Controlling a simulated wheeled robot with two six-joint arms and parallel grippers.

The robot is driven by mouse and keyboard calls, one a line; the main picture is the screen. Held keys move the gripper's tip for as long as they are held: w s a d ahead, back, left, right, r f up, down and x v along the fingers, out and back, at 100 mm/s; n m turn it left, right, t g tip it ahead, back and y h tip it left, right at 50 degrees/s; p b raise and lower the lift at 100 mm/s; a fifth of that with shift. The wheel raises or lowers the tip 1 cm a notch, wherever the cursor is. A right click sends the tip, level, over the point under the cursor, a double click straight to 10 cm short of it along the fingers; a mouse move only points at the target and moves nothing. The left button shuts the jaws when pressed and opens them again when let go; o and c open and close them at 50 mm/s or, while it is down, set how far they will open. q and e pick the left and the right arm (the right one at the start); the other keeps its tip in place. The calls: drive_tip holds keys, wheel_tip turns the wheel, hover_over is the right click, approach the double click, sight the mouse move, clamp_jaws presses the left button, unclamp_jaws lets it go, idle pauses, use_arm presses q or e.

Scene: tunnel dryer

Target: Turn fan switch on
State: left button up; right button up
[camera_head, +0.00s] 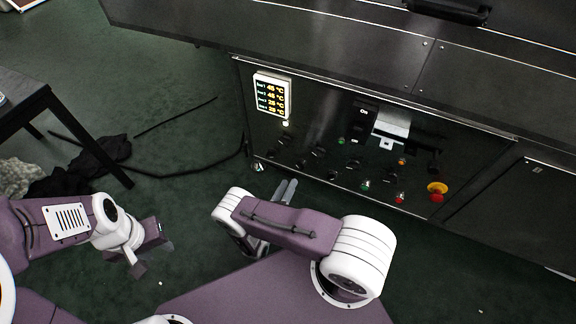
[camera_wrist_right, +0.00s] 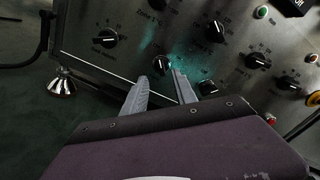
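The control panel (camera_head: 340,150) of the dryer carries several black rotary knobs. In the right wrist view, a black knob with a pale pointer (camera_wrist_right: 160,65) lies just beyond my right fingertips, between their lines; its label is not visible, so I cannot tell whether it is the fan switch. My right gripper (camera_wrist_right: 158,78) has its two grey fingers apart, with nothing between them. In the head view, my right gripper (camera_head: 287,186) is in front of the panel's lower left part. My left gripper (camera_head: 150,248) is open and empty above the floor, far from the panel.
Nearby knobs include a lower one (camera_wrist_right: 208,88) right of my fingers and a left one (camera_wrist_right: 105,38). A temperature display (camera_head: 272,96), a red emergency button on yellow (camera_head: 437,190) and a metal foot (camera_wrist_right: 62,86) also show.

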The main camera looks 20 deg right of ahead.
sight(298, 167)
drive_tip(key=b+x, duration=0.4)
drive_tip(key=x, duration=0.4)
drive_tip(key=shift+w+d, duration=0.1)
drive_tip(key=shift+d, duration=0.25)
clamp_jaws()
